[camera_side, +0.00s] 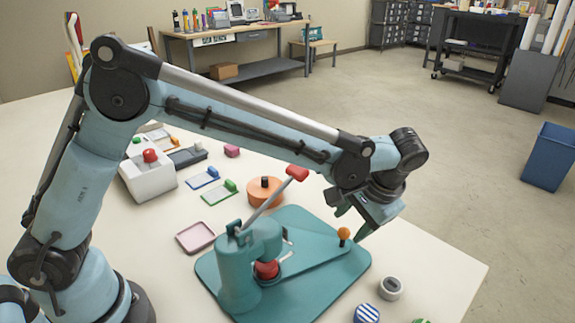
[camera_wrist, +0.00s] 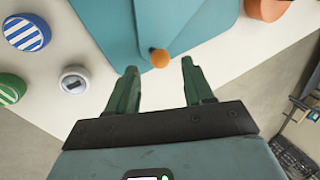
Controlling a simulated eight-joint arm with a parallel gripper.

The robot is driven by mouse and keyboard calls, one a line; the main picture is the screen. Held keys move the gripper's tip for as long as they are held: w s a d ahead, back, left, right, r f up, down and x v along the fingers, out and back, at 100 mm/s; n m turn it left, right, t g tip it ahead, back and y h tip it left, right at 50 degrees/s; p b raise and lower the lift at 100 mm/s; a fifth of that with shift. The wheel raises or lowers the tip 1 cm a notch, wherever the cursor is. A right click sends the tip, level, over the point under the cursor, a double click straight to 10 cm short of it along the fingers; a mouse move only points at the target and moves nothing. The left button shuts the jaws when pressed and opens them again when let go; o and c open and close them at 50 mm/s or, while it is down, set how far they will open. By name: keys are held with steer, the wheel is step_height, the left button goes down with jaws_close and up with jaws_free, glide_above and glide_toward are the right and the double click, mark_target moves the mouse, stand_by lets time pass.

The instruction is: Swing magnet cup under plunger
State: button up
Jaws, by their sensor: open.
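A teal press (camera_side: 250,258) with a red-tipped lever (camera_side: 297,173) stands on a teal base plate (camera_side: 335,272). A red round part (camera_side: 267,270) sits under its head; I cannot tell whether it is the plunger or the magnet cup. An orange ball knob (camera_side: 344,233) stands up near the plate's right end. My gripper (camera_side: 352,222) is open and empty at the knob. In the wrist view, the knob (camera_wrist: 159,58) lies between and just beyond the two green fingertips (camera_wrist: 160,70), apart from both.
A grey-white round piece (camera_side: 391,286) and a blue-striped disc (camera_side: 366,313) lie right of the plate. An orange round container (camera_side: 265,190), a pink tray (camera_side: 196,237) and a white box with a red button (camera_side: 148,170) stand behind and left. The table's right edge is close.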

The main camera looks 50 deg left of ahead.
mark_target(345, 231)
steer(key=shift+x, duration=1.7)
jaws_close()
